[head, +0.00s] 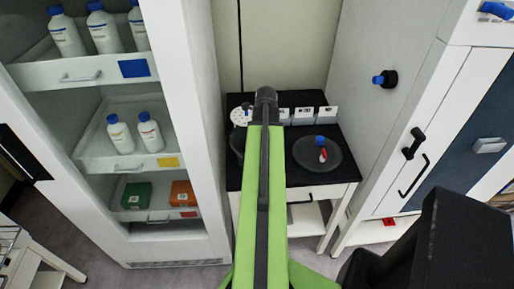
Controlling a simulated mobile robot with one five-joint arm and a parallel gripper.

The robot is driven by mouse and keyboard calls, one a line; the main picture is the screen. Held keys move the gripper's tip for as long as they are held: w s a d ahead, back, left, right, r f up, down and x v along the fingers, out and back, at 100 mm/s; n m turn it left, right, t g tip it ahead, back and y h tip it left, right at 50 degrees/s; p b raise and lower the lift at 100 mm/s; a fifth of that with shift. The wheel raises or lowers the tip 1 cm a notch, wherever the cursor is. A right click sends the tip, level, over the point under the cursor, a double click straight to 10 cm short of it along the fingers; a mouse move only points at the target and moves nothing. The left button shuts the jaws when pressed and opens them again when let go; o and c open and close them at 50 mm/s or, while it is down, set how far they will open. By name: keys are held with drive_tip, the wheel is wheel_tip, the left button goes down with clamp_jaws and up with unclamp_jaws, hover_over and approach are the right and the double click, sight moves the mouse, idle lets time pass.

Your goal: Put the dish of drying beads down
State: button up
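A small whitish round dish with dark specks (239,116), which looks like the dish of drying beads, shows just left of my green arm above the black table top. Part of it is hidden by the arm. My arm reaches forward over the table and ends in a dark joint. The gripper's fingers are hidden behind the arm, so I cannot see whether they hold the dish. I cannot tell whether the dish rests on the table or is held above it.
The black-topped table (335,178) holds a dark round plate (333,161) with a blue-capped item (321,147) on it. White cards (305,116) stand behind. An open shelf cabinet (185,120) with bottles is left; a white cabinet (375,125) with blue knob is right.

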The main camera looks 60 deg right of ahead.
drive_tip(key=shift+f+b, duration=0.4)
drive_tip(key=shift+f, duration=0.1)
drive_tip(key=o, duration=1.3)
drive_tip(key=shift+o, duration=0.2)
drive_tip(key=shift+r, duration=0.1)
wheel_tip(320, 180, up, 13)
drive_tip(key=s+p, duration=0.1)
drive_tip(key=p, duration=1.2)
drive_tip(key=shift+s, duration=0.2)
drive_tip(key=shift+d, duration=0.1)
